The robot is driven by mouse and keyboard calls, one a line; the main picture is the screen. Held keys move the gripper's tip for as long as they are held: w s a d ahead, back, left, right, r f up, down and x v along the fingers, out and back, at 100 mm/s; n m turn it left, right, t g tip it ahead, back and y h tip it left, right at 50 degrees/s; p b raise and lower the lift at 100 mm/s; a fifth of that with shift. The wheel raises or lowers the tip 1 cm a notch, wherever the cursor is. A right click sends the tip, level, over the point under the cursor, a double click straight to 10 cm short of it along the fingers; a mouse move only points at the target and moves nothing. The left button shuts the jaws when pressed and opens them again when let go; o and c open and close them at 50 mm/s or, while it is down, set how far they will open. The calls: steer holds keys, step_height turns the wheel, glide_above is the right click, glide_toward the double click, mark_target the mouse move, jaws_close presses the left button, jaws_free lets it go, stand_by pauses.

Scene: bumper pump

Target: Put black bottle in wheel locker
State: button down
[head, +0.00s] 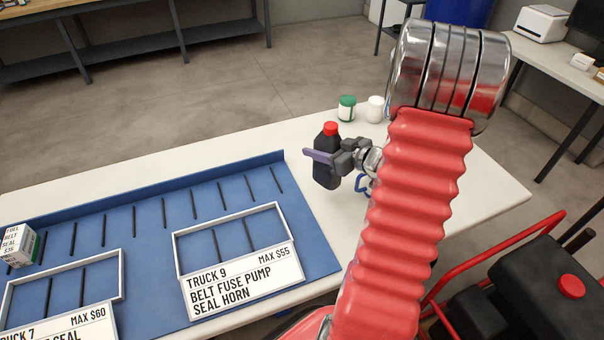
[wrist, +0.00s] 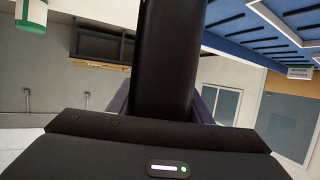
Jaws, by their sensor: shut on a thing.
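The black bottle (head: 327,168) with a red cap is upright at the white table, right of the blue rack. My gripper (head: 322,158) is shut on it around its middle, with a purple finger across its front. In the wrist view the black bottle (wrist: 168,60) fills the centre between the purple fingers of my gripper (wrist: 168,105). Whether the bottle's base touches the table is hard to tell. I see nothing that I can name as a wheel locker.
A green-and-white jar (head: 347,108) and a white jar (head: 375,109) stand behind the bottle. The blue rack (head: 150,205) has slots, white-framed trays and signs for Truck 7 and Truck 9. A small box (head: 20,246) stands at its left. Clear white tabletop (head: 330,225) lies in front of the bottle.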

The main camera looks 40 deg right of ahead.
mark_target(319, 168)
steer(key=shift+f, duration=1.9)
steer(key=shift+f, duration=2.15)
steer(key=c, duration=0.9)
jaws_free()
steer(key=shift+f, duration=0.1)
steer(key=shift+v, duration=3.85)
steer(key=shift+w, duration=0.1)
